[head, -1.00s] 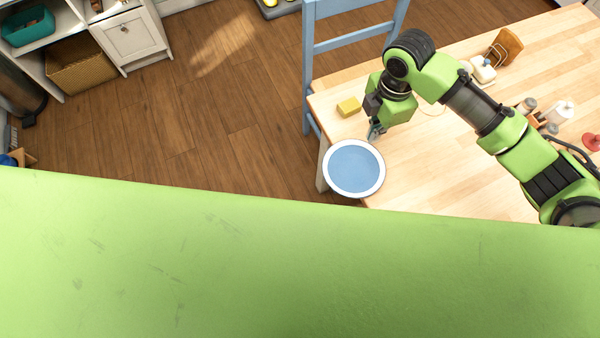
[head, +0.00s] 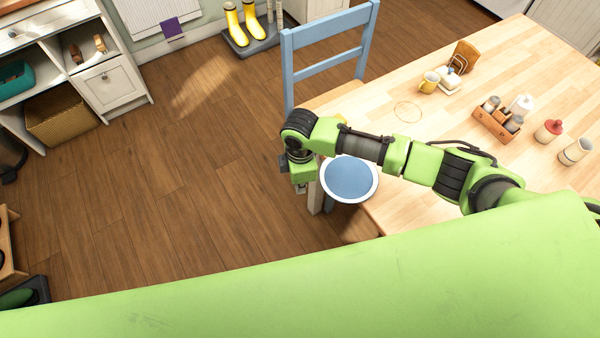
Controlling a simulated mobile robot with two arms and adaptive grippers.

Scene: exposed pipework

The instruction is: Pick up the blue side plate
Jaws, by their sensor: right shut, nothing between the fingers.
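The blue side plate (head: 350,182), with a white rim, lies at the table's left front corner. Its left part appears to reach past the table edge. My right gripper (head: 301,188) points down just left of the plate, over the floor side of the table edge. It is shut and empty, apart from the plate as seen from above. Its fingertips are small and partly hidden by the wrist. My right arm crosses above the plate's far rim. My left gripper is not in view.
A blue chair (head: 330,57) stands at the far left side.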

